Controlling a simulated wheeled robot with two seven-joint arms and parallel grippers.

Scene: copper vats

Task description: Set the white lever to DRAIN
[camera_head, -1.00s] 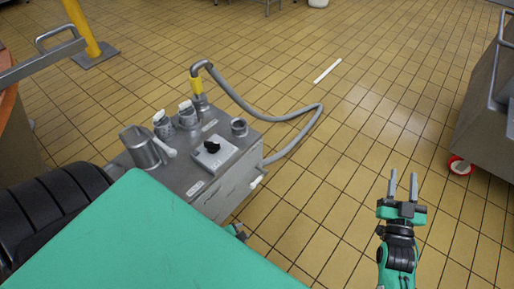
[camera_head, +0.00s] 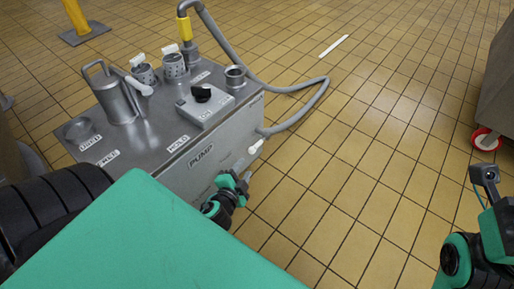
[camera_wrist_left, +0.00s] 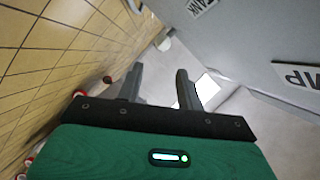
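The white lever (camera_head: 256,146) sticks out from the right end of the grey pump box's front side, close to the hose. My left gripper (camera_head: 245,178) is just below and in front of it, apart from it, and partly hidden by its own green body. In the left wrist view my left gripper (camera_wrist_left: 162,88) has its two grey fingers spread, with nothing clearly held between them. A pale piece (camera_wrist_left: 165,44) beyond the fingers may be the lever; I cannot tell. I cannot read the lever's setting or a DRAIN mark.
The grey pump box (camera_head: 215,150) carries a metal jug (camera_head: 115,98), perforated cups, a black knob (camera_head: 202,92) and a hose (camera_head: 297,88). A PUMP label (camera_head: 201,156) is on its side. My right arm is at the lower right.

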